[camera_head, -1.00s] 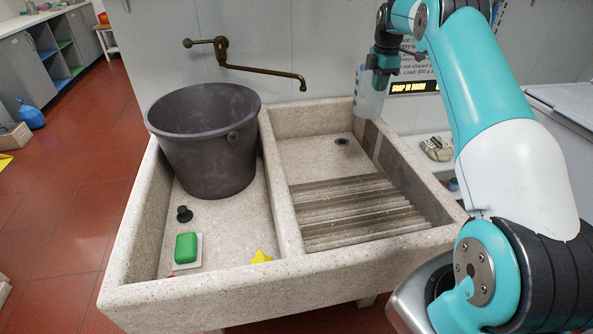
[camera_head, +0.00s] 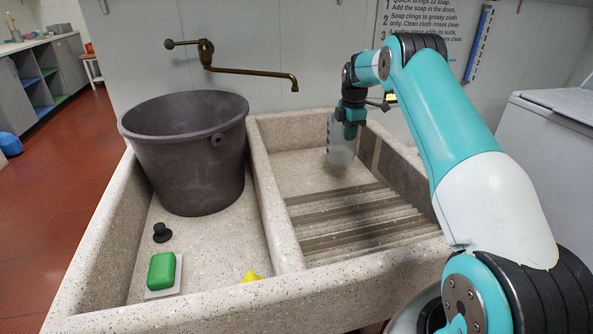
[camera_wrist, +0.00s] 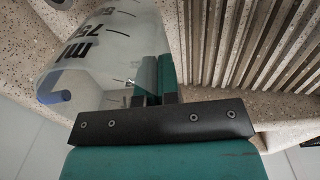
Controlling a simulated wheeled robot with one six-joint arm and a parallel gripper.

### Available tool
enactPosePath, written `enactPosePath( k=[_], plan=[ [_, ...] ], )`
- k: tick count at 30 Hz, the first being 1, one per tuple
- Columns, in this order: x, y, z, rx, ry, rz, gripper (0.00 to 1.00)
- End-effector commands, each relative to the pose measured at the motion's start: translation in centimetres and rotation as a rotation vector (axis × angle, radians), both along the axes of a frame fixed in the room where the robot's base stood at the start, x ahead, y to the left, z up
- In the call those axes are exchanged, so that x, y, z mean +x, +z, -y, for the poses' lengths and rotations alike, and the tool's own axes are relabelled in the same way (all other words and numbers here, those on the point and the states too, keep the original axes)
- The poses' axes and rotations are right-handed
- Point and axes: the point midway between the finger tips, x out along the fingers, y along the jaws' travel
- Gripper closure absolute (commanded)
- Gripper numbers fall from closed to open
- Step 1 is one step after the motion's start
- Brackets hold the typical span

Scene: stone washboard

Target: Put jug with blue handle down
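The jug (camera_head: 340,150) is clear, pale plastic with dark volume marks. It hangs upright or nearly so inside the right basin, near its back right; I cannot tell whether its base touches the floor. My gripper (camera_head: 350,130) is at its upper right side, shut on it. In the wrist view the jug (camera_wrist: 105,50) fills the upper left, with my gripper fingers (camera_wrist: 155,78) at its side. A blue part (camera_wrist: 54,97), seemingly of its handle, shows at the left there. The right basin (camera_head: 290,165) has a ribbed washboard (camera_head: 350,220) in front.
The left basin (camera_head: 215,245) holds a large dark bucket (camera_head: 190,155), a black plug (camera_head: 162,232), a green soap (camera_head: 162,270) on a white dish and a yellow item (camera_head: 250,276). A brass tap (camera_head: 250,72) reaches over the back. A white machine (camera_head: 545,140) stands at right.

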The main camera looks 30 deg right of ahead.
Motion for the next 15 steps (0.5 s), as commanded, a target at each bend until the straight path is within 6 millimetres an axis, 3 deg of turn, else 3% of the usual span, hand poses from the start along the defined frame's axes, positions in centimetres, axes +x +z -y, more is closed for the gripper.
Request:
enactPosePath(
  k=[6, 15],
  plan=[
    [1.8, 0.2, -6.3, 0.0, 0.006, -0.001, 1.0],
    [3.9, 0.2, -13.5, 0.001, 0.006, 0.0, 1.0]
  ],
)
